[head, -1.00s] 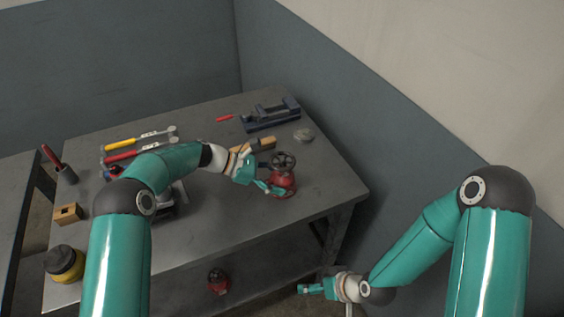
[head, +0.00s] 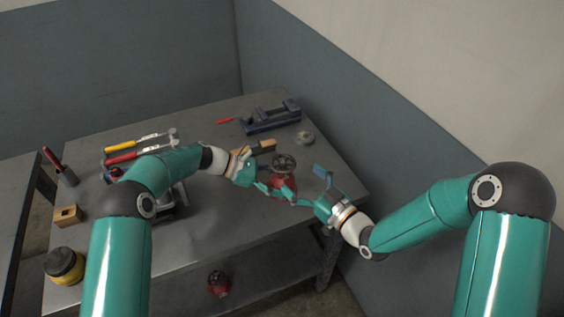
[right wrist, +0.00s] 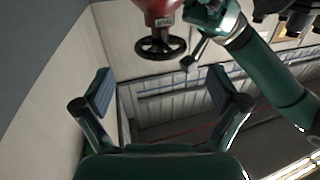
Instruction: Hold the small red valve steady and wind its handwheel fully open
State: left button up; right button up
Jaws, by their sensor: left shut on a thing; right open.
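The small red valve (head: 284,183) stands near the table's right end, with its dark handwheel (head: 285,162) on top. My left gripper (head: 270,187) is shut on the valve body from the left, hiding part of it. My right gripper (head: 309,187) is open and empty just right of the valve, fingers pointing towards it. In the right wrist view the red body (right wrist: 158,10) and handwheel (right wrist: 160,47) are at the top, beyond the two spread fingers of my right gripper (right wrist: 161,88). The left gripper (right wrist: 203,17) shows beside the body there.
The table (head: 225,220) also bears a blue vise (head: 271,117), a grey round part (head: 304,138), a wood-handled tool (head: 263,146), red and yellow-handled tools (head: 125,145), a wooden block (head: 68,215) and a yellow-black jar (head: 65,265). Another red valve (head: 218,283) is on the lower shelf.

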aim_at(282, 162)
jog(key=x, duration=0.7)
jog(key=shift+w+a, duration=0.2)
jog(key=c, duration=1.2)
